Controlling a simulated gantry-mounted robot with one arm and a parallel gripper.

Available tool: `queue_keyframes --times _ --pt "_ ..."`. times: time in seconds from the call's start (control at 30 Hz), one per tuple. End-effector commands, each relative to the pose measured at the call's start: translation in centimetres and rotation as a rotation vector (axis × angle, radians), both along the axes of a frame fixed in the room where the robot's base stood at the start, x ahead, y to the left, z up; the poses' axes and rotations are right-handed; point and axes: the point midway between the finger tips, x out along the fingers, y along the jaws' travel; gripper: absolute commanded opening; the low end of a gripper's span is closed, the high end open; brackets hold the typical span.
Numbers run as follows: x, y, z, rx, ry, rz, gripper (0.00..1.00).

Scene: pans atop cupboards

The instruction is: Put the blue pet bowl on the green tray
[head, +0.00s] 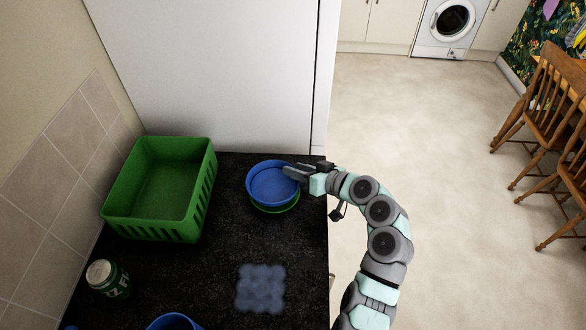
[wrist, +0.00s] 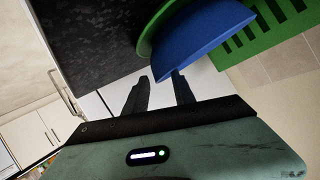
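A round blue bowl (head: 270,184) sits at the right side of the black counter. A round green dish (head: 276,209) shows under it, its rim visible along the near side; the bowl covers most of it. A rectangular green slotted tray (head: 188,226) stands to the left, empty. My gripper (head: 287,170) is at the bowl's right rim, reaching in from the right. In the wrist view my fingers (wrist: 162,82) stand apart with a clear gap, close to the edge of the blue bowl (wrist: 205,42). Whether they touch it I cannot tell.
A green can (head: 108,278) stands at the counter's left. Another blue vessel (head: 174,322) is cut off at the bottom. A bumpy blue-grey patch (head: 260,288) lies near the counter's front right. A tall white cabinet (head: 215,75) closes off the back.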

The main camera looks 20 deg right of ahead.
Motion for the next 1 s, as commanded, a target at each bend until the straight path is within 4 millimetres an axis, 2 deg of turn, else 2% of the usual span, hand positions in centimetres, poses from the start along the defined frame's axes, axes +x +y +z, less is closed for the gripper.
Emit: queue_keyframes --times 0.3,0.5,1.0 --pt "-5.7 -2.9 2.4 -0.001 -0.001 -0.007 0.31" --pt "-7.8 -3.8 3.6 -0.001 -0.001 -0.004 0.31" --pt "-8.4 -4.0 3.9 0.000 0.000 -0.002 0.31"
